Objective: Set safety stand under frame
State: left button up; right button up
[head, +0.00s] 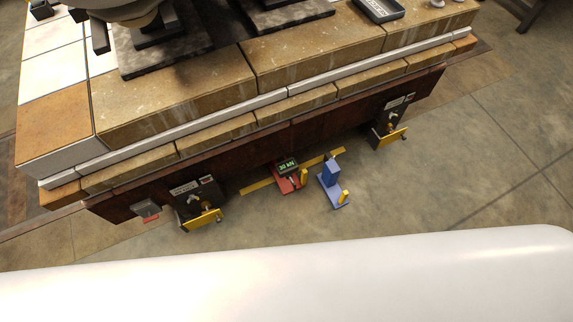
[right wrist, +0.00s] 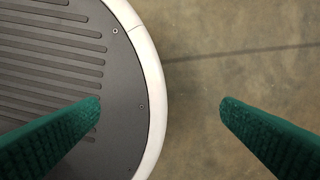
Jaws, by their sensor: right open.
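The frame is a long dark red-brown beam (head: 270,148) under the stone-block platform. A small blue stand (head: 331,174) with a yellow handle, which looks like the safety stand, is on the floor just in front of the beam. A red unit (head: 289,181) with a lit green display and a yellow handle is left of it, close to the beam's front edge. My right gripper (right wrist: 160,106) shows only in the right wrist view. Its green fingers are wide apart with nothing between them. My left gripper is not in view.
Black brackets with yellow bars stand at the beam's left (head: 197,203) and right (head: 388,124). A yellow strip (head: 258,185) lies on the floor by the red unit. A small grey-and-red box (head: 147,210) is at far left. Floor to the right (head: 470,170) is clear.

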aim_at(328, 179)
jog(key=k+z, duration=0.25)
jog(key=z, duration=0.15)
jog(key=k+l+z, duration=0.15)
jog(key=k+z, duration=0.15)
jog(key=z, duration=0.15)
jog(key=i+l+u, duration=0.1)
jog(key=u, duration=0.35)
jog(key=i+l+u, duration=0.1)
jog(key=u, duration=0.35)
jog(key=i+l+u, duration=0.15)
jog(key=l+u, duration=0.2)
jog(key=l, duration=0.7)
jog(key=l+u, duration=0.35)
jog(key=l, duration=0.75)
jog(key=i, duration=0.05)
